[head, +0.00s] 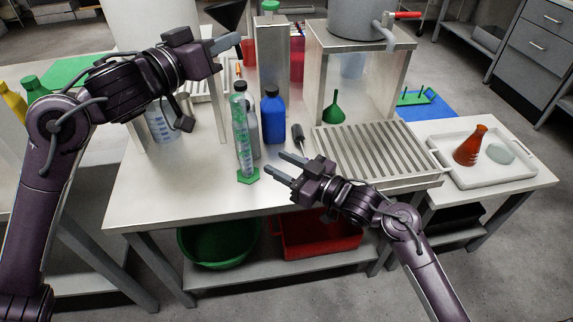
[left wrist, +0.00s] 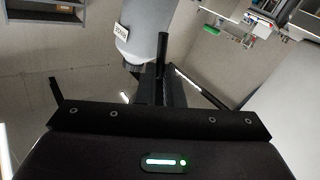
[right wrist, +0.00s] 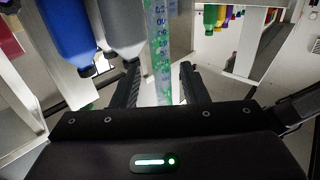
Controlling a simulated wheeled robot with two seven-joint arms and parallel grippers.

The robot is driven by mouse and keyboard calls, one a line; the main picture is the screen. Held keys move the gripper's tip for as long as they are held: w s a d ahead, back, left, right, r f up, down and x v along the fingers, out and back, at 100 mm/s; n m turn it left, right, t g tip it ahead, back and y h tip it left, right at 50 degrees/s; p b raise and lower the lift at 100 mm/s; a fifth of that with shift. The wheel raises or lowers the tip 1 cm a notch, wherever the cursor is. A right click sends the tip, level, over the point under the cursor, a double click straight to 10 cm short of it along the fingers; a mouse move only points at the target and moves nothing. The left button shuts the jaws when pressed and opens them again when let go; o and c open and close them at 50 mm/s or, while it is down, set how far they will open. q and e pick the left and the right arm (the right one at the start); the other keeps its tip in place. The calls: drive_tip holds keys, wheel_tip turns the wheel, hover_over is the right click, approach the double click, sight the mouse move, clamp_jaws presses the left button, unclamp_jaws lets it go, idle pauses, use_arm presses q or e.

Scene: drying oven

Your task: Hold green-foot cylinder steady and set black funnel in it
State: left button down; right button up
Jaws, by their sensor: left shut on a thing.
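The clear graduated cylinder (head: 242,135) with green marks stands on its green foot (head: 248,175) near the table's front edge. The black funnel (head: 228,13) is in my left gripper (head: 228,43), high above the table and up-left of the cylinder's mouth. The left gripper is shut on it; the funnel's top is cut off by the frame edge. My right gripper (head: 279,166) is open and empty, right of the cylinder and pointing at it. In the right wrist view the cylinder (right wrist: 158,45) shows between the spread fingers (right wrist: 160,82), not gripped.
A blue bottle (head: 272,115) and a grey bottle (head: 252,130) stand close behind the cylinder. A green funnel (head: 333,114), a slatted metal tray (head: 375,150) and a pot on a stand (head: 362,55) are to the right. A white tray (head: 515,172) holds an orange flask (head: 470,148).

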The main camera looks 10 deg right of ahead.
sight(249, 148)
drive_tip(key=x, duration=1.1)
drive_tip(key=shift+w+a+f, duration=0.1)
drive_tip(key=shift+w, duration=0.1)
drive_tip(key=c, duration=0.9)
drive_tip(key=shift+o, duration=0.2)
use_arm(q)
drive_tip(key=shift+f, duration=0.15)
drive_tip(key=shift+w+a+f+m, duration=0.15)
drive_tip(key=shift+w+f+m, duration=0.05)
drive_tip(key=shift+f+m, duration=0.3)
drive_tip(key=shift+w+a+f+m, duration=0.15)
drive_tip(key=shift+a+f+m, duration=0.05)
drive_tip(key=shift+f+m, duration=0.3)
drive_tip(key=shift+w+a+f+m, duration=0.15)
drive_tip(key=shift+w+f+m, duration=0.05)
drive_tip(key=shift+f+m, duration=0.25)
drive_tip(key=shift+r, duration=0.1)
